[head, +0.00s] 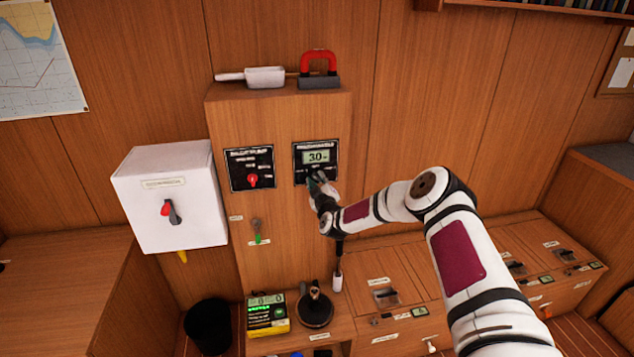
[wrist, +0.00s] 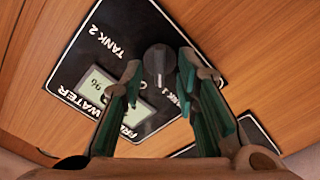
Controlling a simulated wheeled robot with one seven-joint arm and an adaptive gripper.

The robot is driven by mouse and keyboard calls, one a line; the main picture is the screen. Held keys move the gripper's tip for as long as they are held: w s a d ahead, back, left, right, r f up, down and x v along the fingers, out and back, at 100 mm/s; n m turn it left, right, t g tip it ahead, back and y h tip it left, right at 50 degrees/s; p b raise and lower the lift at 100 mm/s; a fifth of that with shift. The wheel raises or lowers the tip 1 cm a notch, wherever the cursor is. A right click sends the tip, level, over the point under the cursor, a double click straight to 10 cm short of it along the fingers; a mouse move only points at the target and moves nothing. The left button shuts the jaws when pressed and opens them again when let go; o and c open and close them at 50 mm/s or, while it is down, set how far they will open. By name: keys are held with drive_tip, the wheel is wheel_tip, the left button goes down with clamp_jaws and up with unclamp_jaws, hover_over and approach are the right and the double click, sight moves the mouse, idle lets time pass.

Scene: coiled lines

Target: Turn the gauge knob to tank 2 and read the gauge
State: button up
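The gauge panel (head: 299,178) is a black plate with a lit display (head: 317,157) that seems to read 30 in the head view. In the wrist view the panel (wrist: 75,75) appears rotated, with a TANK 2 label (wrist: 103,42) and the display (wrist: 98,92) partly hidden by a finger. The round dark gauge knob (wrist: 158,57) has a pale mark at its lower edge. My gripper (wrist: 160,66) is open, its green-padded fingers on either side of the knob. I cannot tell whether they touch it. In the head view my gripper (head: 318,182) covers the knob.
A second black panel (head: 238,180) with a red knob sits left of the gauge. A white box (head: 140,205) with a red switch sticks out further left. A scoop (head: 265,77) and a red-handled object (head: 318,64) lie on the cabinet top. Drawers are below right.

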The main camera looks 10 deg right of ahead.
clamp_jaws()
drive_tip(key=shift+m, duration=0.3)
drive_tip(key=shift+r+m, duration=0.1)
drive_tip(key=shift+m, duration=0.9)
drive_tip(key=m+b, duration=0.1)
drive_tip(key=m, duration=0.3)
drive_tip(key=shift+d, duration=0.15)
drive_tip(key=m, duration=0.5)
drive_tip(key=shift+d+m+b, duration=0.15)
drive_tip(key=shift+m+b, duration=0.25)
drive_tip(key=m, duration=0.5)
drive_tip(key=shift+d+m+b, duration=0.15)
drive_tip(key=shift+m+b, duration=0.15)
drive_tip(key=shift+b, duration=0.1)
